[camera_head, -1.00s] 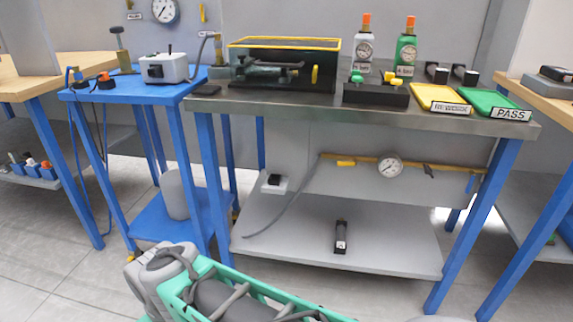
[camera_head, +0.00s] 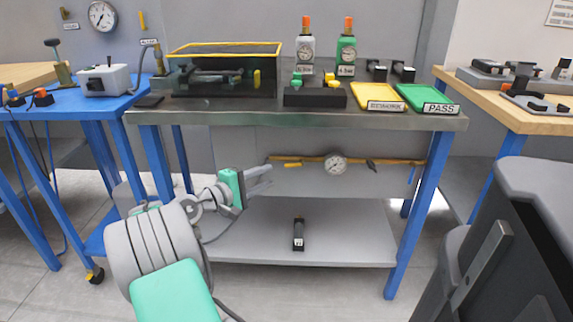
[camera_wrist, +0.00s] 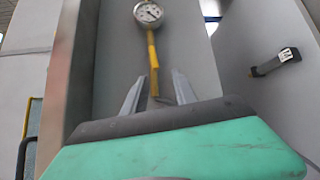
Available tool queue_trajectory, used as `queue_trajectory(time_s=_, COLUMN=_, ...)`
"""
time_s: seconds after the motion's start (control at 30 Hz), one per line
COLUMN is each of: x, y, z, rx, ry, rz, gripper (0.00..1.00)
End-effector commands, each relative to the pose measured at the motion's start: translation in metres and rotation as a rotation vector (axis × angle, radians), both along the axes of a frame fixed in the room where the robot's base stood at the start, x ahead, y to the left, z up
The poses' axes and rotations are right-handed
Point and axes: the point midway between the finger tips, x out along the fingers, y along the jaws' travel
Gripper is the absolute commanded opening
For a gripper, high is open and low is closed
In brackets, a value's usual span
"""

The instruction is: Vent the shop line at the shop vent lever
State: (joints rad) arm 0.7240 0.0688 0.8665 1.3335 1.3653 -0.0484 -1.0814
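A brass pipe (camera_head: 350,159) runs under the steel bench top, with a round gauge (camera_head: 335,165) at its middle. A yellow lever-like handle (camera_head: 292,164) is at its left part and a small dark handle (camera_head: 371,164) at its right. No readable label shows which is the shop vent lever. My gripper (camera_head: 268,177) is below the bench top, left of the yellow handle, fingers pointing right. In the wrist view my gripper (camera_wrist: 157,90) is open, with the yellow bar (camera_wrist: 152,55) in line between and beyond the fingertips. The gauge (camera_wrist: 148,13) is farther off. Contact cannot be told.
The steel bench top (camera_head: 300,114) is just above my arm. Blue bench legs (camera_head: 412,215) stand at both sides. Another yellow handle (camera_head: 142,21) hangs on the wall by a wall gauge (camera_head: 102,16).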

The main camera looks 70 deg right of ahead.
Motion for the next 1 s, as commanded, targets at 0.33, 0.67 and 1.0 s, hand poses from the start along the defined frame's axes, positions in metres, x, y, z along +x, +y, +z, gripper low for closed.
queue_trajectory(time_s=0.33, x=-0.039, y=-0.045, z=-0.001, rx=-0.018, ry=0.044, rz=-0.03, gripper=0.34)
queue_trajectory(time_s=0.67, x=-0.051, y=-0.068, z=0.002, rx=-0.016, ry=0.043, rz=-0.024, gripper=0.34)
queue_trajectory(time_s=1.0, x=-0.05, y=-0.068, z=0.002, rx=-0.017, ry=0.042, rz=-0.023, gripper=0.17)
